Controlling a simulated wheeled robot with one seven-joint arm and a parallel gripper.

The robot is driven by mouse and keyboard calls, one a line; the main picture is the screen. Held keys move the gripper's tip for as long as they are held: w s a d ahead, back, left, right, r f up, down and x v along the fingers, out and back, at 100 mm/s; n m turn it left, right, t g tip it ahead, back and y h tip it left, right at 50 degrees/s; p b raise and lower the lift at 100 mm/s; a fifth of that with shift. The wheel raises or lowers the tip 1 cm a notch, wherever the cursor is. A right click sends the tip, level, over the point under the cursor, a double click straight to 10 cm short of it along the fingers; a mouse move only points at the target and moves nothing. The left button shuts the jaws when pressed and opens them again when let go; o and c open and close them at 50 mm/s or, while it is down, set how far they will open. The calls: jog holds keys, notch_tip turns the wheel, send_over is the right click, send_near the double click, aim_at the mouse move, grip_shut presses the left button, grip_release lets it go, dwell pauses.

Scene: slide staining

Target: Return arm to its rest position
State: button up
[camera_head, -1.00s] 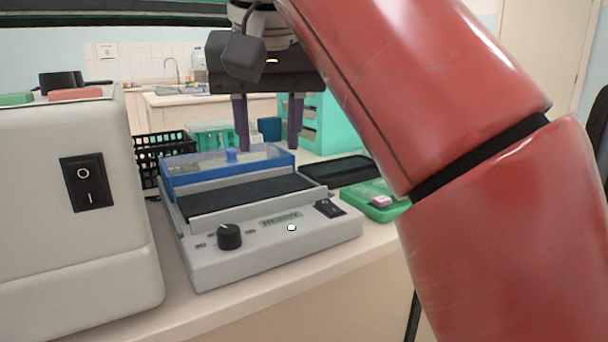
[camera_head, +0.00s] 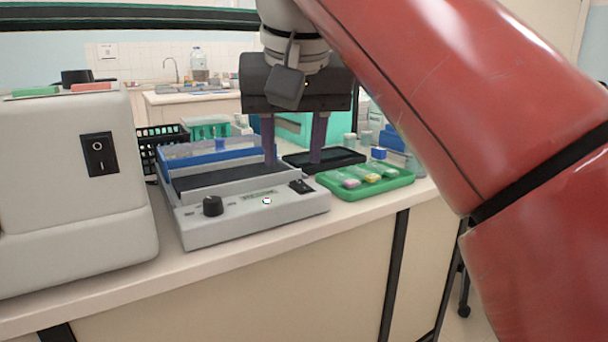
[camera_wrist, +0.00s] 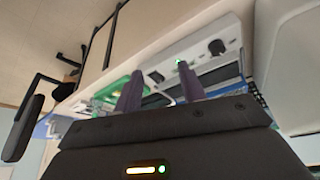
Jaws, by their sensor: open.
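My gripper (camera_head: 293,160) hangs in the head view with its two purple fingers pointing down, spread apart with nothing between them. It is in front of or above the right end of the grey staining device (camera_head: 255,210) and the black tray (camera_head: 345,156); the exact height is hard to tell. In the wrist view my gripper (camera_wrist: 160,92) also shows both fingers apart and empty, with the device (camera_wrist: 190,60) beyond them. My red arm covers the right side of the head view.
A large grey machine (camera_head: 70,190) with a power switch stands at the left. A green tray (camera_head: 385,185) with several small coloured pieces lies right of the device. A black basket (camera_head: 160,138) and a teal rack (camera_head: 208,126) stand behind. The floor in front of the bench shows no objects.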

jog(key=s+d+f, duration=0.1)
jog(key=d+f, duration=0.8)
jog(key=f, duration=0.2)
jog(key=s+d+f, duration=0.2)
jog(key=s+f, duration=0.1)
jog(key=f, duration=0.4)
jog(key=s+d+f+m, duration=0.1)
jog(key=s+d+f, duration=0.2)
jog(key=f, duration=0.4)
jog(key=s+d+f+t, duration=0.1)
jog(key=s+d+f, duration=0.1)
jog(key=f, duration=0.6)
jog(key=shift+s+d+m+h, duration=0.35)
jog(key=shift+s+m+h, duration=0.05)
jog(key=shift+s, duration=0.25)
